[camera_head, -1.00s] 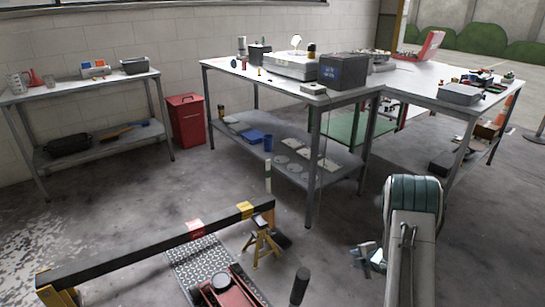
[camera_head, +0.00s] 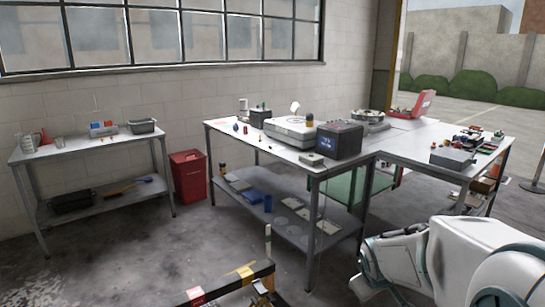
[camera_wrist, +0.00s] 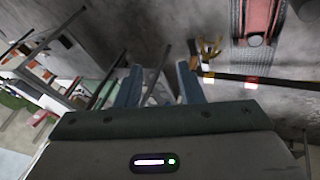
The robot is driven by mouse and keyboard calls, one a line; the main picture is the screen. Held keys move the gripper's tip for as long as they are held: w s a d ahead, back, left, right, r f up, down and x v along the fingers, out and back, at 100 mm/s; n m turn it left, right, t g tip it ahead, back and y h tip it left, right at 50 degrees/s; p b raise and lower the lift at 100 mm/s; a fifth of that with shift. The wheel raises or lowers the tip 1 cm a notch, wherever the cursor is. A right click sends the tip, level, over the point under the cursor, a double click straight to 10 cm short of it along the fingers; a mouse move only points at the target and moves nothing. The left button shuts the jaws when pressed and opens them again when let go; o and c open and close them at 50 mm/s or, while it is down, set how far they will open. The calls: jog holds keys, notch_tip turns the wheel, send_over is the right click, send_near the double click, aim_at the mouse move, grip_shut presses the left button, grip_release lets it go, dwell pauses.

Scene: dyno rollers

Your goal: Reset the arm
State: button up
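My gripper (camera_wrist: 158,82) shows in the wrist view with its two blue-grey fingers apart and nothing between them. Beyond the fingers are the concrete floor and tilted table legs. In the head view my white arm (camera_head: 470,260) is folded at the lower right, in front of the right workbench. I cannot make out the fingertips there.
The middle workbench (camera_head: 225,138) holds a dark box (camera_head: 339,140) and a white device (camera_head: 290,129). A red bin (camera_head: 188,176) stands by the left table (camera_head: 85,145). A barrier beam (camera_head: 225,284) crosses the bottom. A red jack (camera_wrist: 258,20) lies near it. Floor at left is clear.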

jog(key=s+a+r+m+g+y+p, duration=0.1)
jog(key=s+a+r, duration=0.3)
jog(key=s, duration=0.4)
jog(key=s+a+r+m+g+y+p, duration=0.1)
jog(key=s+a+r+m+p, duration=0.3)
jog(key=s, duration=0.4)
jog(key=shift+s+r+g, duration=0.3)
jog(key=shift+s+r, duration=0.1)
jog(key=shift+r, duration=0.15)
